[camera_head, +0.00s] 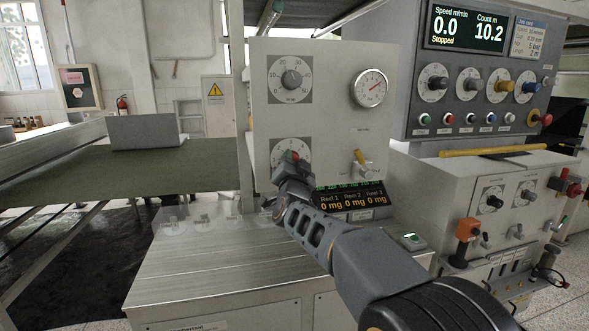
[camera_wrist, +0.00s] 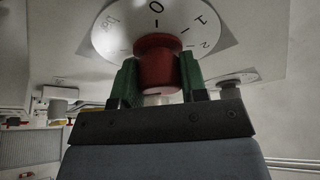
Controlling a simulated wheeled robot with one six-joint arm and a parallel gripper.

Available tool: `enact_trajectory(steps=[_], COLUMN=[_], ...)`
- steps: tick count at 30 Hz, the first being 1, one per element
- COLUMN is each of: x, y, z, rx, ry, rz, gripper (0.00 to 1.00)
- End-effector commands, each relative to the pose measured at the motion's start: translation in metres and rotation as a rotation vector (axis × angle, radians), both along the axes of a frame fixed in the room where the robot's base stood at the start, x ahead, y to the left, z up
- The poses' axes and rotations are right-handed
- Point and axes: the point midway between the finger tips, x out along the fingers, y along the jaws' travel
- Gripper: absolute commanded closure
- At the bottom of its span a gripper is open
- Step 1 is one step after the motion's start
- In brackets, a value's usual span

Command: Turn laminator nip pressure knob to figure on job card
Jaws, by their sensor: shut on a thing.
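A red knob (camera_wrist: 157,66) sits at the middle of a white round dial (camera_wrist: 112,38) marked 0, 1 and 2 near the top. In the head view this dial (camera_head: 290,146) is the lower one on the grey panel. My gripper (camera_wrist: 157,82) is shut on the red knob, one green finger on each side. It also shows in the head view (camera_head: 289,162), covering much of the knob and the lower dial. The job card (camera_head: 541,42) is at the upper right, and "5 bar" and "2 m" can be read on it. The knob's pointer is hidden.
Above is another dial with a grey knob (camera_head: 291,79). A round gauge with a red needle (camera_head: 369,88) and a yellow-handled valve (camera_head: 361,160) are to the right. A display (camera_head: 350,197) reads 0 mg for several reels. The speed display (camera_head: 466,28) reads 0.0, Stopped.

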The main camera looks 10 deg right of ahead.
Motion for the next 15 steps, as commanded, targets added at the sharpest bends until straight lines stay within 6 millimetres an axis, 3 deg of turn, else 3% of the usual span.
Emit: enact_trajectory(steps=[15], x=[-0.0001], y=[-0.0006], z=[-0.0042], rx=[-0.33], ry=[-0.001], rz=[-0.002], gripper=[0.84])
